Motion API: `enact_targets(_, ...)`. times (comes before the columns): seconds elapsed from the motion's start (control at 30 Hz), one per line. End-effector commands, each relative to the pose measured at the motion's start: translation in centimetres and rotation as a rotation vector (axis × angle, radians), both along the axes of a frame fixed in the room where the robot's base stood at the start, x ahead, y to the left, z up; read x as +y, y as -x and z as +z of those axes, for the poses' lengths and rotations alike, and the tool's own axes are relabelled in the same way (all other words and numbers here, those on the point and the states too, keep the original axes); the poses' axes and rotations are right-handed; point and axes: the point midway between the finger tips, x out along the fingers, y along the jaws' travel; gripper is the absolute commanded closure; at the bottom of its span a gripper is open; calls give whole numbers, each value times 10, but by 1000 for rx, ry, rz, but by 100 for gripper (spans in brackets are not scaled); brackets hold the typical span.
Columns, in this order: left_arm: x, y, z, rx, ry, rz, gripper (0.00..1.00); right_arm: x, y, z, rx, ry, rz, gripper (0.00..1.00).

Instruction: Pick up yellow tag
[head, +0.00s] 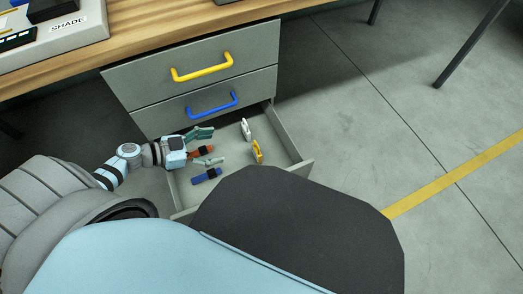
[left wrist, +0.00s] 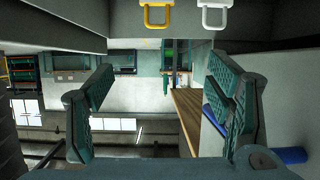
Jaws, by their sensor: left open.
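The yellow tag (head: 257,151) is a small yellow loop-shaped piece in the open lower drawer, right of my left gripper. It also shows at the top of the left wrist view (left wrist: 158,16) as a yellow squared loop, partly cut off by the frame edge. My left gripper (head: 205,147) reaches into the drawer area from the left. Its teal fingers are spread apart, with nothing between them in the left wrist view (left wrist: 163,105). The yellow tag lies beyond the fingertips, not touching them. My right gripper is out of view.
A similar white tag (head: 246,129) lies beside the yellow one. A blue piece with a black band (head: 206,175) and a reddish one (head: 203,152) lie near my fingers. The drawer's side wall (head: 290,140) bounds the right. A closed drawer with a yellow handle (head: 203,69) is above.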

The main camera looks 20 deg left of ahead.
Motion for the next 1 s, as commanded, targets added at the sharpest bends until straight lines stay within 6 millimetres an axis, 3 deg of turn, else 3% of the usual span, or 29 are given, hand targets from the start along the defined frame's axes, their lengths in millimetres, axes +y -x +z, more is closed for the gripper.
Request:
enact_targets(0.03,-1,0,-22,-10,1,-5,27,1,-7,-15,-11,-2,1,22)
enact_targets(0.1,-1,-1,-37,-14,1,-7,27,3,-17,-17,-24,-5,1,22)
enact_targets(0.3,-2,-1,-67,-11,2,-7,27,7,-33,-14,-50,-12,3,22)
enact_targets(0.47,-8,-9,-77,-13,3,-5,27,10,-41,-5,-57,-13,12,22)
enact_targets(0.73,-49,-55,-101,-12,4,-1,27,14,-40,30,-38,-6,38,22)
enact_targets(1.0,-79,-83,-107,-11,5,-1,27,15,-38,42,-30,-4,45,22)
